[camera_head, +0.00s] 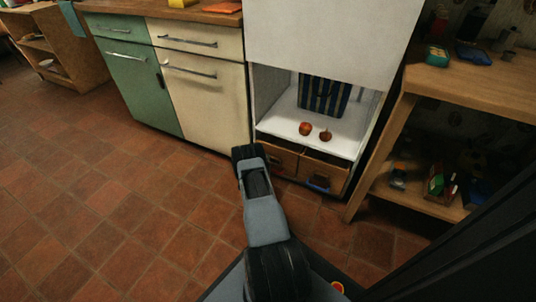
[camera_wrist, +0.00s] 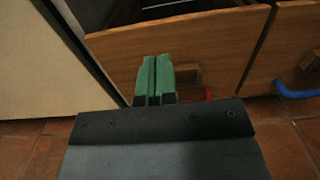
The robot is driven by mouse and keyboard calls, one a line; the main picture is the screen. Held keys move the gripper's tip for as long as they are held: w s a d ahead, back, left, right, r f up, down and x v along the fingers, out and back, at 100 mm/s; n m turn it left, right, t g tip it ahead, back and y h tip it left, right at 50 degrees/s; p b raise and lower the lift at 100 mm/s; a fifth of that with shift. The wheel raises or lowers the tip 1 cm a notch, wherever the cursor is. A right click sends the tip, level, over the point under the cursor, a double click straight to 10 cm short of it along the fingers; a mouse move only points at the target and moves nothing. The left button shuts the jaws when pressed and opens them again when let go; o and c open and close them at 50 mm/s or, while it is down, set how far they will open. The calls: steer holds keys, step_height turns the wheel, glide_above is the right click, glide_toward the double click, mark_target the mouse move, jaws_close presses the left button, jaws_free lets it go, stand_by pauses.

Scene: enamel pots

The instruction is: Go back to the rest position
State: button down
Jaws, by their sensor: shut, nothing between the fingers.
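My gripper (camera_wrist: 153,78) shows in the wrist view with its two green fingers together and nothing between them. It points at the wooden front of a low drawer (camera_wrist: 185,40). I cannot tell whether the fingertips touch that front. In the head view my arm reaches forward over the tiled floor towards the base of the white cabinet, and the gripper itself is hidden behind the arm.
Wooden drawers (camera_head: 310,170) sit below. A wooden shelf (camera_head: 470,80) stands right, green and cream cupboards (camera_head: 200,85) left. Tiled floor (camera_head: 100,200) at left is clear.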

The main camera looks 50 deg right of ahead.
steer(key=p+v, duration=0.2)
steer(key=v, duration=0.6)
